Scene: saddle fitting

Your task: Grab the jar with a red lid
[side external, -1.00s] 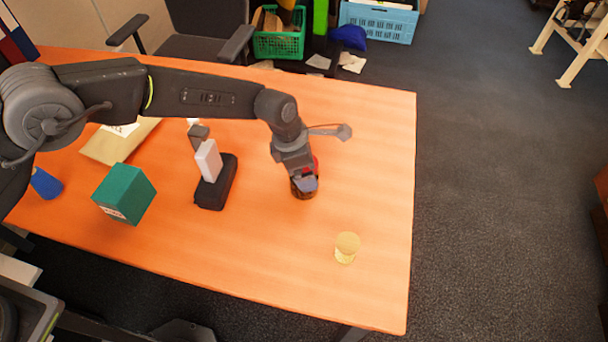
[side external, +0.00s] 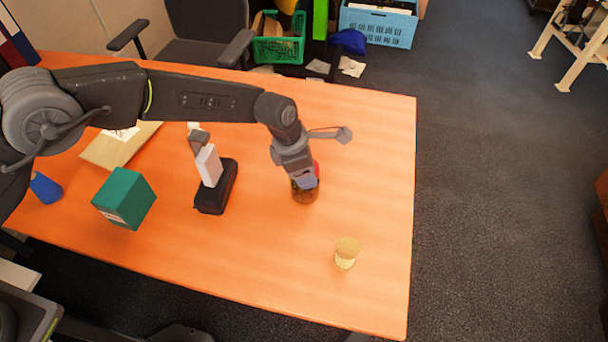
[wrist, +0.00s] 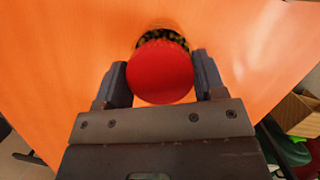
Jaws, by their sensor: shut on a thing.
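The jar with a red lid (wrist: 160,72) is between the two fingers of my gripper (wrist: 161,78) in the wrist view, the lid facing the camera. Its dark, patterned body (wrist: 163,38) shows just beyond the lid. In the side view the jar's brown body (side external: 305,193) is below my gripper (side external: 305,180), which covers most of the lid; a bit of red shows at the right. My gripper is shut on the jar. The jar looks upright at the table; whether its base touches the surface I cannot tell.
On the orange table (side external: 270,260) are a jar with a yellowish lid (side external: 346,252), a black case (side external: 216,190) with a white box (side external: 208,166), a green box (side external: 124,198), a blue object (side external: 46,188) and a brown envelope (side external: 118,150). The right side of the table is mostly clear.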

